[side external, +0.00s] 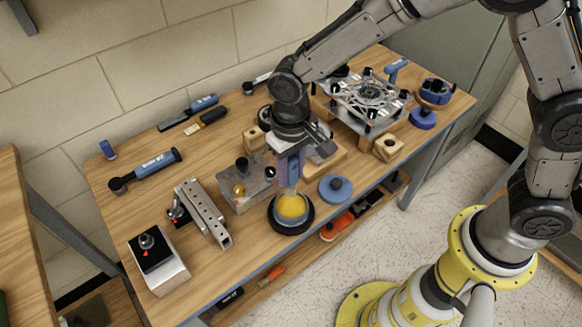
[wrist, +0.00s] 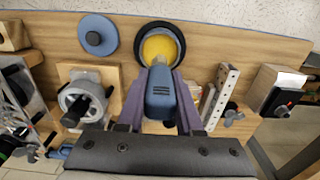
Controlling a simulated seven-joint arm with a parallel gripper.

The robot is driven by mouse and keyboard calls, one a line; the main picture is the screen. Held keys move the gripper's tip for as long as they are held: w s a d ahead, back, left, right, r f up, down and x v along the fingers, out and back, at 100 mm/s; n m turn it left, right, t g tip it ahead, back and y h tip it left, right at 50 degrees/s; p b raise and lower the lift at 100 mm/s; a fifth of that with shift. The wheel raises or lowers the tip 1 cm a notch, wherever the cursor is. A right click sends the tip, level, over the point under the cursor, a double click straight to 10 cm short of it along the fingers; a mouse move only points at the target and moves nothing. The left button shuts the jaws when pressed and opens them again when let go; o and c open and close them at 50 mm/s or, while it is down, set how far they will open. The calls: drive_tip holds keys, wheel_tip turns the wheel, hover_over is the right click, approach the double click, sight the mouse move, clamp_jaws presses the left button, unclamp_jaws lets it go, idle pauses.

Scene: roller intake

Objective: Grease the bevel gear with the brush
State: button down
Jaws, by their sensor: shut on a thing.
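My gripper (side external: 290,158) is shut on a blue-handled brush (wrist: 160,92), which also shows between the purple fingers in the side view (side external: 293,170). The brush points down over a round dark-rimmed pot (side external: 278,226) with yellow grease (side external: 291,206). The pot also shows just beyond the brush in the wrist view (wrist: 180,51). The bristles look to be at or in the grease; exact contact is unclear. A grey round toothed-looking part on a wooden block (wrist: 82,103), left of the brush, may be the bevel gear. My gripper partly hides that area in the side view.
A blue lid-like disc with a knob (side external: 336,189) lies right of the pot. A clear block with a brass part (side external: 245,187), a perforated metal bar (side external: 204,212) and a switch box (side external: 160,265) stand left. A plate assembly (side external: 368,98) and several tools sit farther back.

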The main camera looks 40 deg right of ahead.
sight(291, 189)
drive_tip(key=shift+f, duration=2.45)
drive_tip(key=shift+f, duration=0.6)
drive_tip(key=shift+r, duration=0.1)
drive_tip(key=shift+r, duration=3.5)
